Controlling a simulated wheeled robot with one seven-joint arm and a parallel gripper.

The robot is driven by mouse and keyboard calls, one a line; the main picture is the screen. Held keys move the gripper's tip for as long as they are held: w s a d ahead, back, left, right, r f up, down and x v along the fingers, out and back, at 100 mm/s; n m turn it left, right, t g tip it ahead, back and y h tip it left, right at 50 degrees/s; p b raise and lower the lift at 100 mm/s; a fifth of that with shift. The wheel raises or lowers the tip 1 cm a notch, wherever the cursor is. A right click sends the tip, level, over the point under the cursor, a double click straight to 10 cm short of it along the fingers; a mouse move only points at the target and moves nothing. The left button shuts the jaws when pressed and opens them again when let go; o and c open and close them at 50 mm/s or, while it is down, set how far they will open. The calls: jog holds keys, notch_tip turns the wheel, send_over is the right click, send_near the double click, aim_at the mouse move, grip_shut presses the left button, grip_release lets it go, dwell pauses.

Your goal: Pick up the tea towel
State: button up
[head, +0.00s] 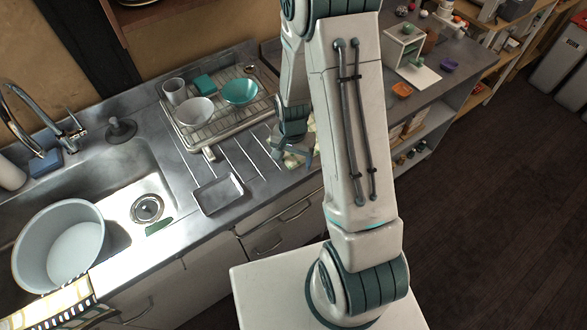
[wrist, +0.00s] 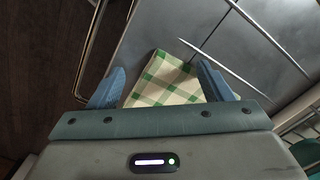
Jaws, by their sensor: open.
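The tea towel, a green-and-white checked cloth (wrist: 166,82), lies on the grey metal counter in the wrist view. A small part of the cloth (head: 293,160) shows in the head view, at the counter's front edge, mostly hidden by my gripper. My gripper (wrist: 160,70) is open, with one blue finger on each side of the cloth. In the head view my gripper (head: 292,154) is low over the counter, right of the drainer grooves. I cannot tell whether the fingers touch the cloth.
A dish rack (head: 215,125) with a teal bowl (head: 241,91), a pale bowl (head: 195,111) and a cup (head: 175,91) stands behind left. A small metal tray (head: 217,194) lies left. A yellow-striped cloth (head: 66,303) hangs by the basin (head: 62,247).

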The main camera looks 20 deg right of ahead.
jog(key=shift+f, duration=0.3)
jog(key=shift+s, duration=0.1)
grip_shut()
notch_tip(320, 180, up, 12)
jog(key=p, duration=0.8)
jog(key=shift+r, duration=0.15)
notch_tip(320, 180, up, 9)
jog(key=p, duration=0.2)
